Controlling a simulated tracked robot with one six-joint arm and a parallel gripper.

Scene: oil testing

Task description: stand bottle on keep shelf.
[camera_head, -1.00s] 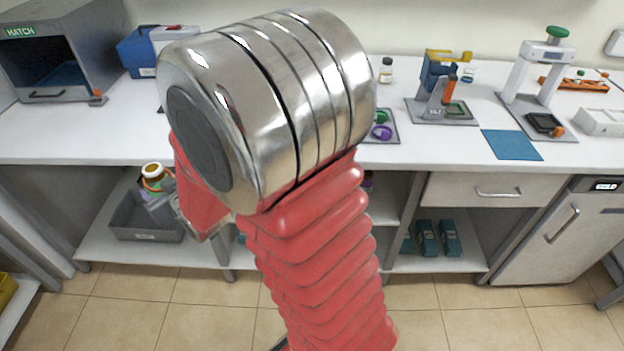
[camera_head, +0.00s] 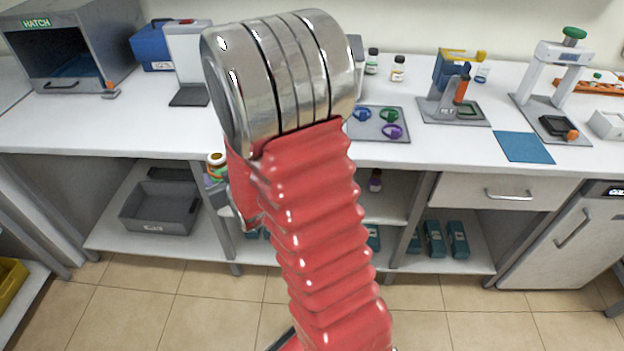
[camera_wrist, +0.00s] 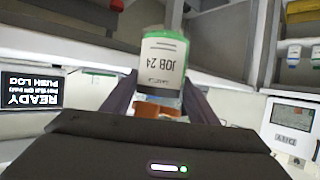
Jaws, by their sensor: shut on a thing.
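The bottle (camera_wrist: 164,62) is held in my gripper (camera_wrist: 160,98), with one dark finger on each side. It has a white label reading "JOB 24", upside down in the wrist view, and a green band. In the head view the top of the bottle (camera_head: 215,160) shows just left of my red arm, in front of the bench edge; my arm hides much of the gripper. Under the bench is an open shelf (camera_head: 385,207) with a small dark bottle (camera_head: 375,180) on it. I cannot read any "keep" label.
A grey bin (camera_head: 160,212) stands on the low shelf at left, with teal boxes (camera_head: 434,240) on the low shelf at right. The bench top holds a tray of coloured rings (camera_head: 378,133), small bottles (camera_head: 398,68) and test stands. A drawer (camera_head: 490,192) is shut.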

